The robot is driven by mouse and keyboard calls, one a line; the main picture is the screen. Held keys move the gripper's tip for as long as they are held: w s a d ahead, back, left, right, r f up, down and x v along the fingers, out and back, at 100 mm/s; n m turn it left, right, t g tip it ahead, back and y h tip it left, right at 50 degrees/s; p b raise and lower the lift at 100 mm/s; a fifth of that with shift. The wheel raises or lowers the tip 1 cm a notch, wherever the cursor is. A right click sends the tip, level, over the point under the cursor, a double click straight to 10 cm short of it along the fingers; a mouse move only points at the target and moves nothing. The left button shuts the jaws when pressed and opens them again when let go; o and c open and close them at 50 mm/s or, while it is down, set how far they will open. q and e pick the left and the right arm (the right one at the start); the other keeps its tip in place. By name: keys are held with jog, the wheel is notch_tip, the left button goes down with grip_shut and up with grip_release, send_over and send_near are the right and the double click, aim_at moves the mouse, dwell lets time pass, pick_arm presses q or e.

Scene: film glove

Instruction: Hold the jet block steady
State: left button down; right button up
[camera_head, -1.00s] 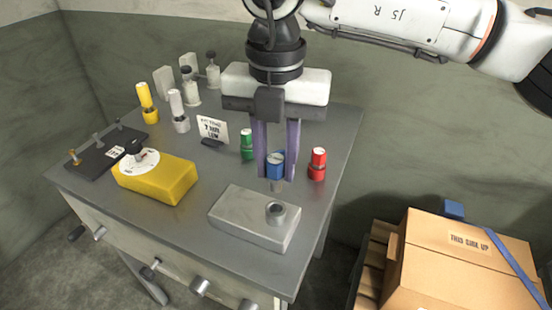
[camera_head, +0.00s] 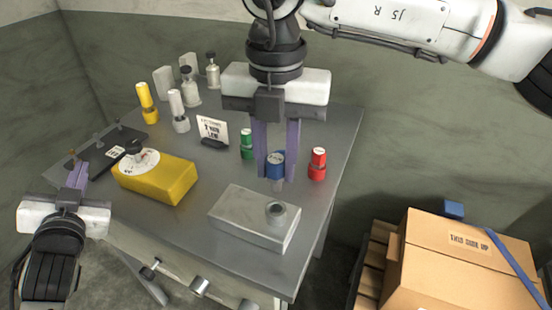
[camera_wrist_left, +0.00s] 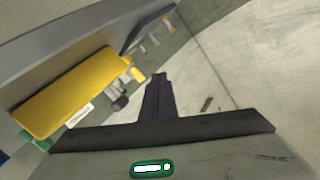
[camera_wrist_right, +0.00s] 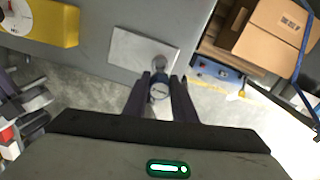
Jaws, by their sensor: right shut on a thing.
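A light grey block (camera_head: 245,218) with a raised round socket (camera_head: 276,210) lies near the table's front right; I take it for the jet block. It also shows in the right wrist view (camera_wrist_right: 135,50). My right gripper (camera_head: 276,172) is shut on a blue capped jet (camera_head: 275,160), its narrow tip pointing down above the socket, apparently apart from it. The jet shows end-on between the fingers in the right wrist view (camera_wrist_right: 159,91). My left gripper (camera_head: 77,177) is at the table's left front, away from the grey block. Its fingers look closed together and empty.
A yellow box with a dial (camera_head: 165,182) stands between my left gripper and the grey block. Green (camera_head: 247,143) and red (camera_head: 318,163) jets stand near the held one. A small sign (camera_head: 212,129) and several fittings stand behind. A cardboard box (camera_head: 450,265) is at the right.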

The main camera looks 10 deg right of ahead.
pick_arm(q)
jog(key=w+d+r+t+h, duration=0.1)
jog(key=w+d+r+t, duration=0.1)
jog(key=r, duration=0.4)
jog(key=w+d+r+t+h, duration=0.1)
jog(key=w+d+r+t, duration=0.1)
jog(key=r, duration=0.5)
jog(key=w+d+g+h, duration=0.2)
jog(key=d+h, duration=0.2)
jog(key=d, duration=0.3)
jog(key=m+g+h, duration=0.4)
jog(key=m+g, duration=0.5)
jog(key=g, duration=0.6)
send_over(251, 200)
jog(key=s+a, duration=0.2)
jog(key=a, duration=0.1)
notch_tip(251, 200, down, 9)
jog(key=shift+w+d+f, duration=0.1)
jog(key=shift+f, duration=0.85)
jog(key=shift+w+d+f, duration=0.1)
jog(key=shift+f, duration=0.85)
jog(key=shift+f, duration=0.2)
jog(key=shift+f, duration=0.7)
